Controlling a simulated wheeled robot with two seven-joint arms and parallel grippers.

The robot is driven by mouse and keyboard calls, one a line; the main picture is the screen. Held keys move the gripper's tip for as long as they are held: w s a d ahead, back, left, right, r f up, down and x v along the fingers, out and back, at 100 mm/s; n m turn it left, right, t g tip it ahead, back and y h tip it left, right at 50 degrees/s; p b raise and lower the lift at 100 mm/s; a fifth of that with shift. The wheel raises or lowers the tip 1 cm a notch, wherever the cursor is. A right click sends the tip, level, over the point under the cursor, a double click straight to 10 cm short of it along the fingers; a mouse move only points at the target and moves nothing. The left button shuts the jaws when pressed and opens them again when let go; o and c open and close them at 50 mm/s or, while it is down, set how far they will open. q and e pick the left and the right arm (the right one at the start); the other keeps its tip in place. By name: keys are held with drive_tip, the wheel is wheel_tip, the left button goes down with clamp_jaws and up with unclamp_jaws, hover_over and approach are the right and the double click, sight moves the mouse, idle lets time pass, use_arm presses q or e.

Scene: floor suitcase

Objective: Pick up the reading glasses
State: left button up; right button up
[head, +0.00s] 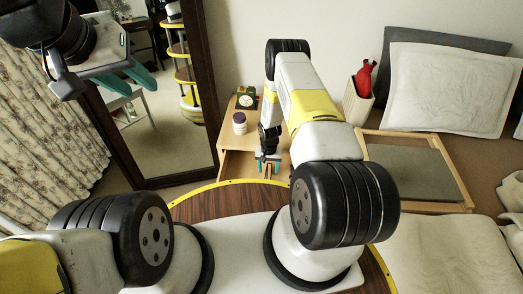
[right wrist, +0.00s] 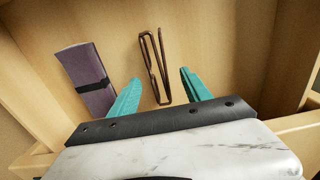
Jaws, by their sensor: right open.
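The folded brown reading glasses (right wrist: 152,66) lie on the floor of a light wooden drawer in the right wrist view. My right gripper (right wrist: 162,80) is open, with one teal finger on each side of the glasses' near end. The glasses lie between and beyond the fingertips; I cannot tell the height gap. In the head view my right gripper (head: 268,166) is down at the open drawer (head: 237,166), and the glasses cannot be made out there. My left gripper (head: 133,77) is open and empty, raised at the upper left.
A purple case with a black band (right wrist: 87,78) lies left of the glasses in the drawer. The drawer walls are close around my right gripper. A tall mirror (head: 206,100) stands left.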

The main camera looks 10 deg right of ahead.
sight(268, 173)
drive_tip(key=shift+f, duration=1.95)
clamp_jaws()
